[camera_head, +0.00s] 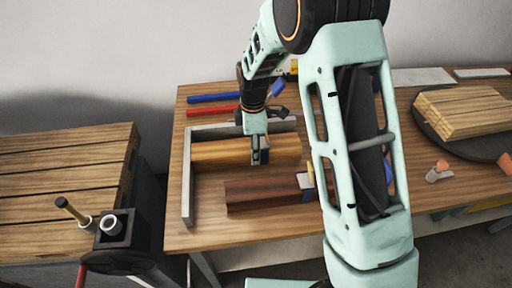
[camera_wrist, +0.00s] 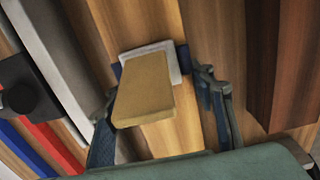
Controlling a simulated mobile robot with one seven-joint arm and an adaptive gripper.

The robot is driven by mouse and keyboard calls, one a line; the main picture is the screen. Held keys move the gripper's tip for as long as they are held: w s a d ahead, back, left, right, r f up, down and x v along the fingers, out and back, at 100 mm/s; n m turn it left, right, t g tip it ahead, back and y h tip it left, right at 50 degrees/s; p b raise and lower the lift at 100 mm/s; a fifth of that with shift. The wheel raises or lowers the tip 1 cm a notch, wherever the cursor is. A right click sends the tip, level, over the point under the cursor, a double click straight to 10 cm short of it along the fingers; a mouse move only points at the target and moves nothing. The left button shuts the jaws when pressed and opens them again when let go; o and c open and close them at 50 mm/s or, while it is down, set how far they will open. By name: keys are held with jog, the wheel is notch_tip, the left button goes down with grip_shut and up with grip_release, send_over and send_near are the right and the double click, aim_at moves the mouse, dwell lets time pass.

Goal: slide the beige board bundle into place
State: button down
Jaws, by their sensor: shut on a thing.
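A golden-beige board bundle (camera_head: 220,153) lies on the table inside a grey L-shaped fence (camera_head: 188,185). Its left end is close to the fence's side bar, but I cannot tell whether they touch. In the wrist view the bundle (camera_wrist: 208,35) runs beneath my fingers. It carries a tan block (camera_wrist: 145,88) with a white pad and a blue band. My gripper (camera_head: 260,152) is over the right half of the bundle, shut on this block, with a finger on each side. My gripper (camera_wrist: 163,115) partly hides the bundle.
Red (camera_head: 212,111) and blue (camera_head: 213,98) bars lie behind the fence. Pale boards (camera_head: 465,108) rest on a dark round plate at right. A slatted wooden bench (camera_head: 60,165) stands left.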

jog(key=c, duration=0.9)
grip_release()
jog(key=shift+o, duration=0.4)
jog(key=shift+f, duration=0.1)
notch_tip(320, 180, up, 12)
